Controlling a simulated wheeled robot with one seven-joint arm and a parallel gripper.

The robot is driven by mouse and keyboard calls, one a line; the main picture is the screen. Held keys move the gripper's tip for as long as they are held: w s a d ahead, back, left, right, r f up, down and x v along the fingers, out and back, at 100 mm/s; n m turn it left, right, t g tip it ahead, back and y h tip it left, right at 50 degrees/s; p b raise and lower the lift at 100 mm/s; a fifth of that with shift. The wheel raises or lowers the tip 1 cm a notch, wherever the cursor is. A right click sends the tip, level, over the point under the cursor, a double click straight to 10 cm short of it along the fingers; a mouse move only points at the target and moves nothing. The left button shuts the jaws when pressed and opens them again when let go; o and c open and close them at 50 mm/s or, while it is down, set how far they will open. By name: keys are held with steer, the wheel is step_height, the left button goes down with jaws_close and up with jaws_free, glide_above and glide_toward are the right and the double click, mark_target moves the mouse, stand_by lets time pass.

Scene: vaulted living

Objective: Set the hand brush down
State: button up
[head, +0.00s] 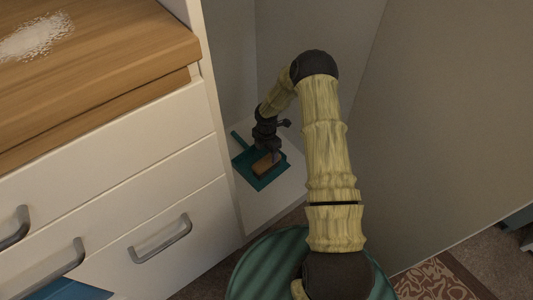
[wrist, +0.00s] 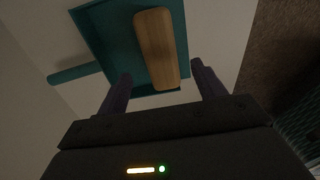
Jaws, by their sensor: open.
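The hand brush (head: 264,165) has a brown wooden back and lies in a teal dustpan (head: 270,182) on a white surface low beside the drawers. In the wrist view the brush (wrist: 156,48) lies lengthwise in the dustpan (wrist: 97,30), with the pan's handle (wrist: 73,74) pointing left. My gripper (head: 268,153) is just above the brush. In the wrist view my gripper's two fingers (wrist: 161,82) are spread on either side of the brush's near end, with gaps between them and the wood. Its bristles are hidden.
A white drawer cabinet (head: 118,190) with metal handles and a wooden top (head: 105,50) stands at the left. White powder (head: 35,38) lies on the top. Grey walls enclose the white surface (head: 262,208) behind and at right. A patterned rug (head: 440,280) is at lower right.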

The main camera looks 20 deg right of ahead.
step_height(320, 180, up, 4)
steer(key=shift+f+p, duration=0.2)
steer(key=shift+p, duration=0.5)
step_height(320, 180, up, 19)
steer(key=m+t, duration=0.1)
steer(key=m, duration=1)
glide_above(267, 160)
steer(key=s+a, duration=0.1)
steer(key=s, duration=0.8)
steer(key=s+r+m+t, duration=0.1)
steer(key=s+r+m, duration=0.8)
steer(key=s+m, duration=0.3)
steer(key=s, duration=0.2)
steer(key=shift+s+a+r+m+t, duration=0.3)
steer(key=shift+s+a+r, duration=0.05)
steer(key=shift+a+r, duration=0.05)
